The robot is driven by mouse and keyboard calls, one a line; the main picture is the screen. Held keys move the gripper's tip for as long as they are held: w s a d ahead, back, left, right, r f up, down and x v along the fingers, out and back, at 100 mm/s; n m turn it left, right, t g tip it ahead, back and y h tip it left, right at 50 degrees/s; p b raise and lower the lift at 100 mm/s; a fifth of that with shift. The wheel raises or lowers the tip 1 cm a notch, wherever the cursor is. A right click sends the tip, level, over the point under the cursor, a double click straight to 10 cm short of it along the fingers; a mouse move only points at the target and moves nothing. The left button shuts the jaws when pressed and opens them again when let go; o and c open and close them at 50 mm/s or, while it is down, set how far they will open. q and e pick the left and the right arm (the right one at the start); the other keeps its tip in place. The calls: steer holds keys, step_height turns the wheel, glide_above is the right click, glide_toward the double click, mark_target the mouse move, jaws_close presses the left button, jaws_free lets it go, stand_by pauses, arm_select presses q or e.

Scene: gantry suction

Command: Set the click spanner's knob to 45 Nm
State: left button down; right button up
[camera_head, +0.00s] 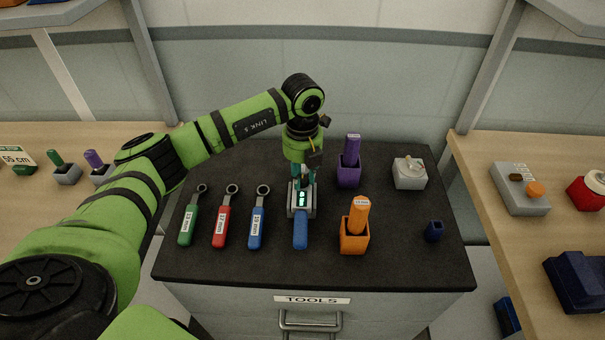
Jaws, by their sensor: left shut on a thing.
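The click spanner (300,232) lies on the dark top of the tool cabinet, its blue handle pointing to the front edge. Its grey body carries a small lit green display; the digits are too small to read. My left gripper (303,179) points down at the far end of the grey body and is shut on the spanner's knob. The fingers and the arm hide the knob, so its setting does not show. My right gripper is not in view.
Green (189,222), red (222,225) and blue (258,222) ring spanners lie left of the click spanner. A purple holder (348,172), an orange holder (354,240), a grey box (409,175) and a small navy cup (433,232) stand right of it. Wooden benches flank the cabinet.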

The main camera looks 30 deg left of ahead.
mark_target(302, 179)
arm_select(q)
steer(key=shift+n, duration=0.3)
steer(key=c, duration=1)
jaws_free()
steer(key=shift+o, duration=0.2)
step_height(302, 179, up, 12)
